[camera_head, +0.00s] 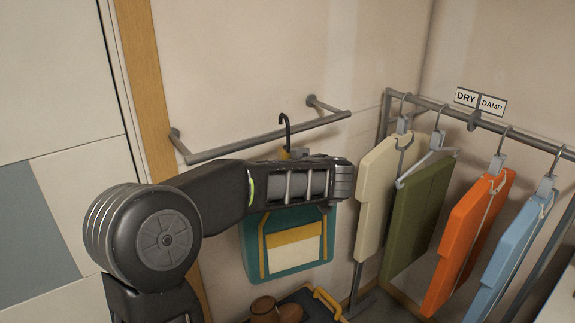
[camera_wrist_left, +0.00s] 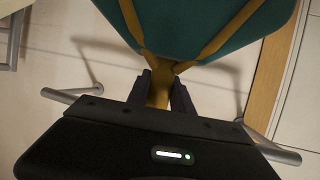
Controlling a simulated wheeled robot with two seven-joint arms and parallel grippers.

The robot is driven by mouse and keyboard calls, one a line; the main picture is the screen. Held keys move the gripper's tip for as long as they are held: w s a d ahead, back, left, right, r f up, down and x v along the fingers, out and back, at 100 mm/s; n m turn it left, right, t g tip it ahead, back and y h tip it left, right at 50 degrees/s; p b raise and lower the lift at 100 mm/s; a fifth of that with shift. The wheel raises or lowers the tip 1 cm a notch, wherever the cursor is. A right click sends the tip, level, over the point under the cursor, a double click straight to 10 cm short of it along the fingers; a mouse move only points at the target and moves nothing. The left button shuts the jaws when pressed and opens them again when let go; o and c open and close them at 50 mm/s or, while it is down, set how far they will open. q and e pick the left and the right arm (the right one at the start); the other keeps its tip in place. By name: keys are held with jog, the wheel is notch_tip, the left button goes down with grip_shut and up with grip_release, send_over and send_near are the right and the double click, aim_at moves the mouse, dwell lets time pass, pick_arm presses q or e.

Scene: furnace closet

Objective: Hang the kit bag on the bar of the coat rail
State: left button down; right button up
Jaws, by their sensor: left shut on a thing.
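The kit bag (camera_head: 293,258) is teal with a yellow and cream front pocket, hanging below my left forearm in the head view; its upper part is hidden. It also shows at the top of the left wrist view (camera_wrist_left: 195,25). My left gripper (camera_wrist_left: 162,88) is shut on its yellow strap (camera_wrist_left: 158,97). A black hook (camera_head: 285,127) rises above my arm, overlapping the coat rail's bar (camera_head: 235,147) in the picture. I cannot tell whether it rests on the bar. The grey bar stands off the wall on two brackets. My right gripper is not in view.
A grey rack (camera_head: 430,104) at right holds cream, olive, orange and blue flat pieces (camera_head: 467,235) on hangers, below a DRY/DAMP sign (camera_head: 480,101). A dark tray (camera_head: 310,300) with brown items is below the bag. A wooden post (camera_head: 145,90) stands left of the bar.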

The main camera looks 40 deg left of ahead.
pick_arm(q)
jog(key=shift+w+a+r, duration=0.1)
jog(key=shift+w+a, duration=0.1)
jog(key=shift+a, duration=0.55)
jog(key=shift+a+f, duration=0.1)
jog(key=shift+f, duration=1.5)
dwell(0.5)
dwell(0.8)
